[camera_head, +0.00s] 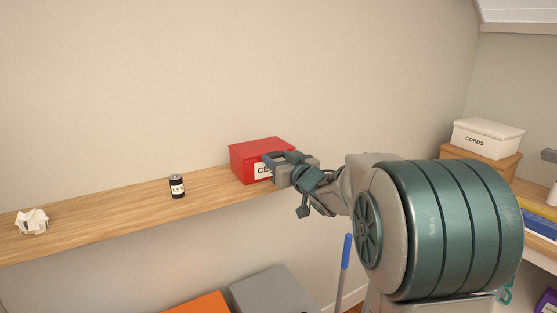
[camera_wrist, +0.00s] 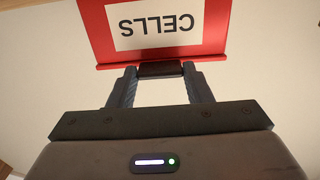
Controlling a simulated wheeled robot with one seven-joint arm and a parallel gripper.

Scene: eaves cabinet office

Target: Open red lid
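The red box (camera_head: 249,164) with its red lid (camera_head: 262,145) stands on the wooden shelf against the wall, lid down. The wrist view shows the box front upside down, with a white label (camera_wrist: 155,22) reading CELLS. The red lid's front edge (camera_wrist: 110,66) runs across it, and a dark tab (camera_wrist: 160,70) sits at that edge. My gripper (camera_wrist: 159,74) is at the box front, its fingers apart on either side of the tab. I cannot tell whether they press on it. My gripper (camera_head: 269,162) hides part of the label in the head view.
A dark battery-like can (camera_head: 177,187) and a small white house model (camera_head: 32,221) stand on the shelf (camera_head: 110,213) to the left. A white CORDS box (camera_head: 486,139) is at the right. An orange box (camera_head: 198,303) and a grey box (camera_head: 270,292) are below the shelf.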

